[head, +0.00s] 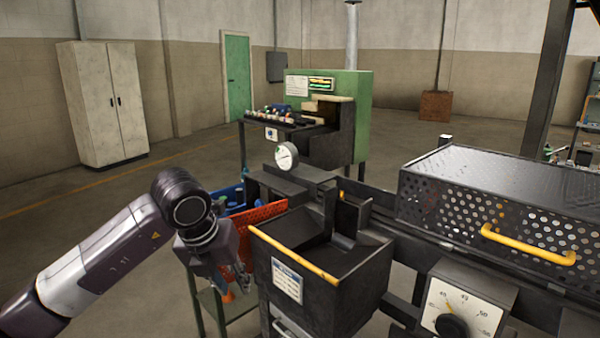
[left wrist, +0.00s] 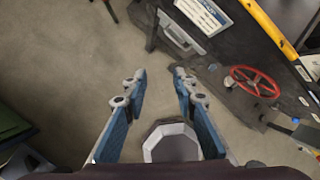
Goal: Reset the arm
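My left gripper (head: 232,283) hangs in front of the left side of the black bin with the yellow front rail, pointing down. In the left wrist view my left gripper (left wrist: 158,85) is open, its two blue-padded fingers apart with bare floor between their tips. It holds nothing. My left arm (head: 110,255) reaches in from the lower left of the head view, bent at the wrist. My right gripper is not in either view.
The black bin (head: 330,299) is close to the right of my left gripper. An orange-red crate (head: 262,216) stands just behind it. A perforated cover (head: 510,200) with a yellow handle is at right. A red handwheel (left wrist: 255,81) shows below the machine. Floor at left is clear.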

